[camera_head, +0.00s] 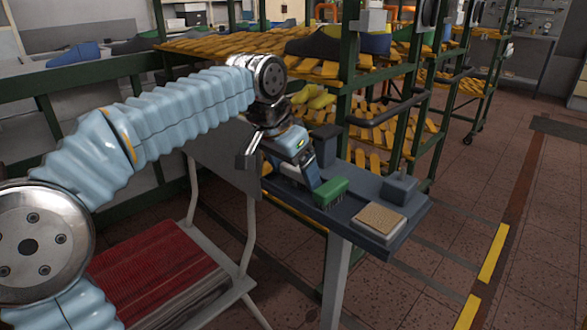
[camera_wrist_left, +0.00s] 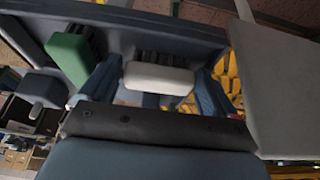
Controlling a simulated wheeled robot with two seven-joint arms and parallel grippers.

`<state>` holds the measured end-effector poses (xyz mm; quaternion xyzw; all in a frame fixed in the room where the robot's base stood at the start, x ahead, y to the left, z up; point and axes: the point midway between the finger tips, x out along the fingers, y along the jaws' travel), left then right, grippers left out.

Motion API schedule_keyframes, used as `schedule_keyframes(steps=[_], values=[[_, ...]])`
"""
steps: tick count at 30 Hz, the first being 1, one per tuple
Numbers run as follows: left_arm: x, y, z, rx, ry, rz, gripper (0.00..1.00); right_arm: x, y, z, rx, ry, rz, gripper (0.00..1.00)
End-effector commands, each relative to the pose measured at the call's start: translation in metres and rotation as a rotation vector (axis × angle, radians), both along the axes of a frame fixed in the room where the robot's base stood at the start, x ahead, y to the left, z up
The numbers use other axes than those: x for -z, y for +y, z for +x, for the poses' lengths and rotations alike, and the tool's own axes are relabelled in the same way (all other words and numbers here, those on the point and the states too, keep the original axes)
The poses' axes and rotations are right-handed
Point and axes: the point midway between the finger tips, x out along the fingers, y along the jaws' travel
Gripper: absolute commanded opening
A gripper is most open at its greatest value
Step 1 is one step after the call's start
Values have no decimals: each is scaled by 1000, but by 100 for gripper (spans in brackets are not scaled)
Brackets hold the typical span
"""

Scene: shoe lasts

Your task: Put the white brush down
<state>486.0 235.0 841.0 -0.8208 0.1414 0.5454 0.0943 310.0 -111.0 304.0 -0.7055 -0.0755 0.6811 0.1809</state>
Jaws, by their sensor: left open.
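The white brush (camera_wrist_left: 158,78) shows in the left wrist view, its pale back turned to the camera and dark bristles along one side. It lies between the two blue fingers of my left gripper (camera_wrist_left: 155,88), with the fingers spread. My right gripper is not in view.
On the bench are a tan pad (camera_head: 380,219), a blue-grey block (camera_head: 398,188) and a dark upright block (camera_head: 326,145). Green-framed racks (camera_head: 344,110) with yellow slats stand close behind. A chair with a red woven seat (camera_head: 150,275) is in front.

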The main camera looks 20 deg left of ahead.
Motion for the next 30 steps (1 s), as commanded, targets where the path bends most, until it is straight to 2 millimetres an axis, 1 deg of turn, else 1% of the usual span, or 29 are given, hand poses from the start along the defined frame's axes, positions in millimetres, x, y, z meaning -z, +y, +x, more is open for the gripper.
schedule_keyframes(steps=[5,8,12,15,18,23,30], values=[[-16,2,-4,-1,-3,-1,90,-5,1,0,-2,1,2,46],[-36,4,-12,-1,-4,-1,90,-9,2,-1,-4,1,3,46],[-68,9,-24,0,-4,0,90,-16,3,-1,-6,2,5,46],[-87,12,-32,0,-4,0,90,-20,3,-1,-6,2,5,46],[-102,13,-38,1,-3,0,90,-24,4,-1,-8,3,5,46],[-112,15,-43,0,0,0,90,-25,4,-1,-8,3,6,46],[-113,16,-44,0,0,0,90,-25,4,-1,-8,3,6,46]])
